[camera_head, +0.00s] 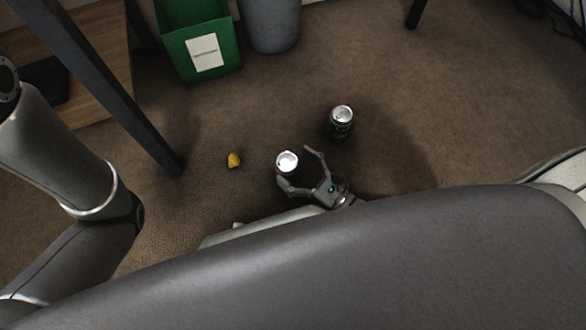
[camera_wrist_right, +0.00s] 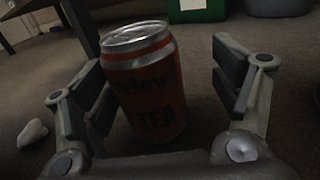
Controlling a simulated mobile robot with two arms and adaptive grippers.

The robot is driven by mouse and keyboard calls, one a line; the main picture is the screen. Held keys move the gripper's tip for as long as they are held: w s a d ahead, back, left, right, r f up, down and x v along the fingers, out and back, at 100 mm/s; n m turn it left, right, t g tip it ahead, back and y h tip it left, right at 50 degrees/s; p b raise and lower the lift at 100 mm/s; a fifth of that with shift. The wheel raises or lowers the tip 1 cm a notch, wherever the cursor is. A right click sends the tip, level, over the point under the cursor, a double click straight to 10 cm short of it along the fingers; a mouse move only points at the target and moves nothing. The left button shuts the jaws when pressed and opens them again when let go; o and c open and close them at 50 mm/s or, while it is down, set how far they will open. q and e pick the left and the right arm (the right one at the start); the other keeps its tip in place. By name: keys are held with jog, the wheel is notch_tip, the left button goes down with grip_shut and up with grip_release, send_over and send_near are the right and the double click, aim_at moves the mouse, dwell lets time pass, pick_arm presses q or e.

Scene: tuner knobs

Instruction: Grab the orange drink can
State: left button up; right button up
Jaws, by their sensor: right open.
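The orange drink can (camera_wrist_right: 147,85) stands on the carpet between the two fingers of my right gripper (camera_wrist_right: 170,95) in the right wrist view. Dark lettering shows on its side, and it looks slightly tilted in that view. In the head view, mostly the silver top of this can (camera_head: 287,161) shows. My right gripper (camera_head: 302,170) is open around it there, with a gap visible beside the fingers in the wrist view. My left arm comes in at the left of the head view, but its gripper is out of view.
A dark can (camera_head: 341,123) stands on the carpet behind and right of the gripper. A small yellow object (camera_head: 234,160) lies to the left. A green bin (camera_head: 196,42) and a grey bin (camera_head: 269,24) stand at the back. A table leg (camera_head: 115,85) slants down at left.

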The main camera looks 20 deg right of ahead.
jog(key=shift+x, duration=0.75)
jog(key=c, duration=0.9)
jog(key=shift+o, duration=0.2)
